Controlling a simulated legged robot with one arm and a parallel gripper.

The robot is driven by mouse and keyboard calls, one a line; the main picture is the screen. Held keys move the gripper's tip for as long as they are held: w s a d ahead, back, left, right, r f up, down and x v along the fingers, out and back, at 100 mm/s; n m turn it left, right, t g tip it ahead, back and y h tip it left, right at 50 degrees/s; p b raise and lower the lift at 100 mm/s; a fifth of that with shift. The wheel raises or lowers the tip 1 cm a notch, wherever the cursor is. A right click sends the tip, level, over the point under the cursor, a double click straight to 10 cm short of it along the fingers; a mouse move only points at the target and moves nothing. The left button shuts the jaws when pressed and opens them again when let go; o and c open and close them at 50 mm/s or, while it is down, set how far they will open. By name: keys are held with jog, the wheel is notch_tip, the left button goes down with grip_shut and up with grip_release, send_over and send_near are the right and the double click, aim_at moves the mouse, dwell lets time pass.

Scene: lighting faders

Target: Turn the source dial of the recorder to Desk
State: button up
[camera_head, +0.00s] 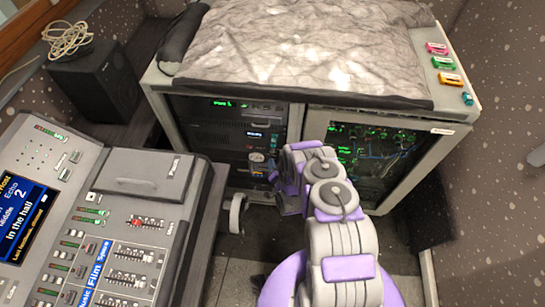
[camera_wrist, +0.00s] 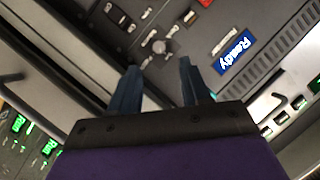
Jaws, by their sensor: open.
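The recorder (camera_head: 232,138) is a dark unit in the left bay of the rack, with a small blue display (camera_head: 255,135). In the wrist view its display (camera_wrist: 236,52) reads "Ready". A round grey knob (camera_wrist: 159,46), which looks like the source dial, sits on the panel with small light labels around it. The labels are too small to read, so its setting cannot be told. My gripper (camera_wrist: 157,66) is open, its two dark blue fingers apart just short of the knob, one toward each side. In the head view my gripper (camera_head: 272,176) is partly hidden by my arm in front of the rack.
The rack's right bay has a glass door (camera_head: 375,150) with green-lit wiring behind it. A grey cloth (camera_head: 300,50) covers the rack top, with several coloured tags (camera_head: 442,62) at right. A mixing console (camera_head: 110,230) stands at left and a black speaker (camera_head: 95,85) behind it.

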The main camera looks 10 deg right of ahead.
aim_at(273, 152)
jog(key=b+x, duration=0.1)
jog(key=x, duration=0.6)
jog(key=shift+d+f, duration=0.1)
jog(key=shift+w+b, duration=0.3)
jog(key=shift+w, duration=0.05)
jog(key=shift+d, duration=0.1)
jog(key=shift+f, duration=0.1)
jog(key=shift+d, duration=0.1)
jog(key=shift+c, duration=0.4)
grip_shut()
